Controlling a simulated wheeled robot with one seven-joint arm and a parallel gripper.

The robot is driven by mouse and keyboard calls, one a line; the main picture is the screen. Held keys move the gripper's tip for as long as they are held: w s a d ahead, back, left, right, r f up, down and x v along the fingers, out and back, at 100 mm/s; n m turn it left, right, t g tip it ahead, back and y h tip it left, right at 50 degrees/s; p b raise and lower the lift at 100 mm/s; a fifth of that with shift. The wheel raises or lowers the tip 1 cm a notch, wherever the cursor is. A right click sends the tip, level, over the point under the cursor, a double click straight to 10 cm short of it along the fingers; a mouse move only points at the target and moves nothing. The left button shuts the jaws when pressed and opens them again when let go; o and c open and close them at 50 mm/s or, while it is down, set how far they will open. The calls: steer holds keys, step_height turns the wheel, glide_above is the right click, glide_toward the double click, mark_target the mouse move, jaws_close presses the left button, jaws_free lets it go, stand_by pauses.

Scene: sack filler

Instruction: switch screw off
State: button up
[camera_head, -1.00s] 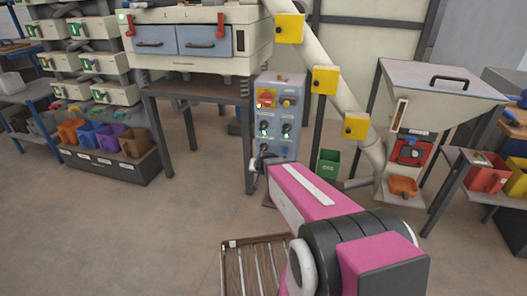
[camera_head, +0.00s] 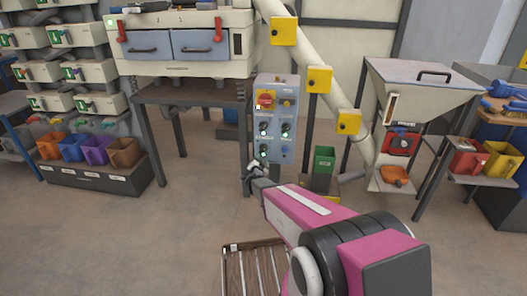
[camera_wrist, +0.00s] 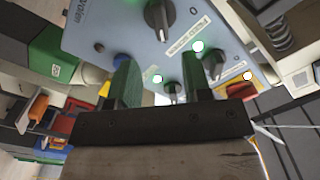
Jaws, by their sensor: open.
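The blue-grey control panel (camera_head: 277,118) stands upright in the middle of the head view, with a red-and-yellow main switch (camera_head: 265,99) and several black rotary knobs below it. My gripper (camera_head: 256,170) is just in front of the panel's lower left part. In the wrist view its green fingers (camera_wrist: 162,78) are spread apart with nothing gripped. One large black knob (camera_wrist: 158,18) shows above the fingers, another knob (camera_wrist: 214,64) sits to the right, and a third (camera_wrist: 172,88) shows between them. The labels are too small or tilted to tell which knob is the screw switch.
A sloping pipe with yellow boxes (camera_head: 319,79) runs right of the panel.

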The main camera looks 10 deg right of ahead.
mark_target(263, 151)
steer(key=x, duration=1)
steer(key=shift+w, duration=0.15)
jaws_close()
